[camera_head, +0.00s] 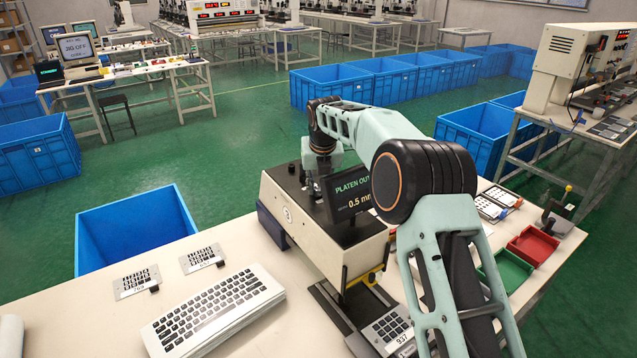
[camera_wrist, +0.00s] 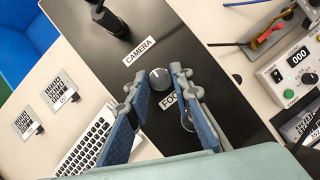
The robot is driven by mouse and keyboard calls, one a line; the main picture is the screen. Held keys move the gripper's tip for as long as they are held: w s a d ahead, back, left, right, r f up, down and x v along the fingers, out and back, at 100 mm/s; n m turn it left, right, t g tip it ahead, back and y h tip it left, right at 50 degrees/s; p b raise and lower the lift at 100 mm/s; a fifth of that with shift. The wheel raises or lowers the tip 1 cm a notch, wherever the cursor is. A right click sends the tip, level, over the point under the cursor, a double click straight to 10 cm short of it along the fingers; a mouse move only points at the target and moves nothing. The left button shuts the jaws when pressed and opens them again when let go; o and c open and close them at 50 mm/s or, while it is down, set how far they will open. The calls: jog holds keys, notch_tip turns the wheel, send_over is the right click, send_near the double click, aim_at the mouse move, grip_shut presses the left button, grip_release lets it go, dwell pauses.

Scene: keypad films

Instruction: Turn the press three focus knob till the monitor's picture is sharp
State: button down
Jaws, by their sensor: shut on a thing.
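The press (camera_head: 320,235) is a cream box with a dark top on the near table. Its monitor (camera_head: 347,203) shows legible text, "PLATEN OUT" and "0.5 mm"; my arm hides its right part. In the wrist view, the focus knob (camera_wrist: 160,78) is a small grey round knob with a light mark, beside a partly covered label beginning "FO". My gripper (camera_wrist: 155,79) has its two blue-padded fingers on either side of this knob, shut on it. In the head view my gripper (camera_head: 311,183) is over the press top, and the knob cannot be made out.
A black camera stalk (camera_wrist: 110,20) stands near the knob, with a "CAMERA" label. A keyboard (camera_head: 213,310), keypad films (camera_head: 137,282) and a numbered keypad (camera_head: 390,330) lie around the press. Red (camera_head: 532,246) and green (camera_head: 507,271) trays are at right. A blue bin (camera_head: 137,232) stands behind the table.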

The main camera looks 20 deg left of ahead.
jog(key=shift+n+p, duration=0.6)
jog(key=shift+p, duration=0.3)
jog(key=shift+y, duration=0.3)
jog(key=c, duration=1.7)
grip_release()
jog(key=v, duration=1.2)
jog(key=shift+w, duration=0.1)
